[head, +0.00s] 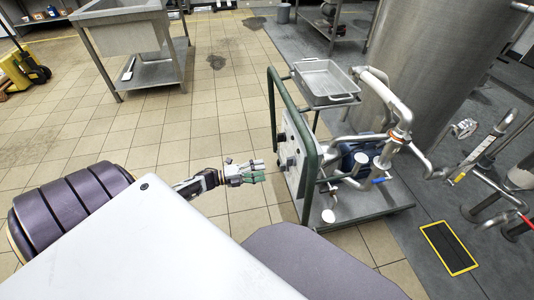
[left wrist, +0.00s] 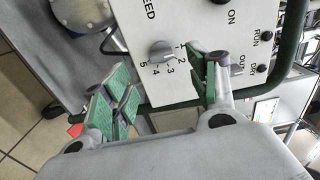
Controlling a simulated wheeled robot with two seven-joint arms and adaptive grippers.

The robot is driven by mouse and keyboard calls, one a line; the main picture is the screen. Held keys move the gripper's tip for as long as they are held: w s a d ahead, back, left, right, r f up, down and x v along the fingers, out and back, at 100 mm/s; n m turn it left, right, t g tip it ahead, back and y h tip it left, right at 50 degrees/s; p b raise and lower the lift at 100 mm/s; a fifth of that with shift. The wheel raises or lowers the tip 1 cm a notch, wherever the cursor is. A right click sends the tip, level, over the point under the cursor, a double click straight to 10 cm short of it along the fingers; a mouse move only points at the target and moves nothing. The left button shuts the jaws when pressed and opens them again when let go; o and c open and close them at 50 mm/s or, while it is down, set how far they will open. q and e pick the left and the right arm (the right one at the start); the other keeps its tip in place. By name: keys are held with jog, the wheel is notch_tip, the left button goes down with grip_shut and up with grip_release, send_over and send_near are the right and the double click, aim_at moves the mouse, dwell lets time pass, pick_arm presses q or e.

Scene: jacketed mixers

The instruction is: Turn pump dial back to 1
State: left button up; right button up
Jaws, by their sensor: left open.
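The pump dial (left wrist: 162,51) is a grey knob on the white control panel (left wrist: 125,20). My right gripper is not in view.
The pump cart (head: 365,205) has a green tube frame (head: 273,100) bordering the panel, and a metal tray (head: 325,80) on top. A black knob, an OUT switch and RUN and DRY lights (left wrist: 266,36) share the panel. Tiled floor (head: 200,120) left of the cart is clear.

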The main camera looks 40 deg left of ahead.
pick_arm(q)
jog(key=shift+v, duration=1.65)
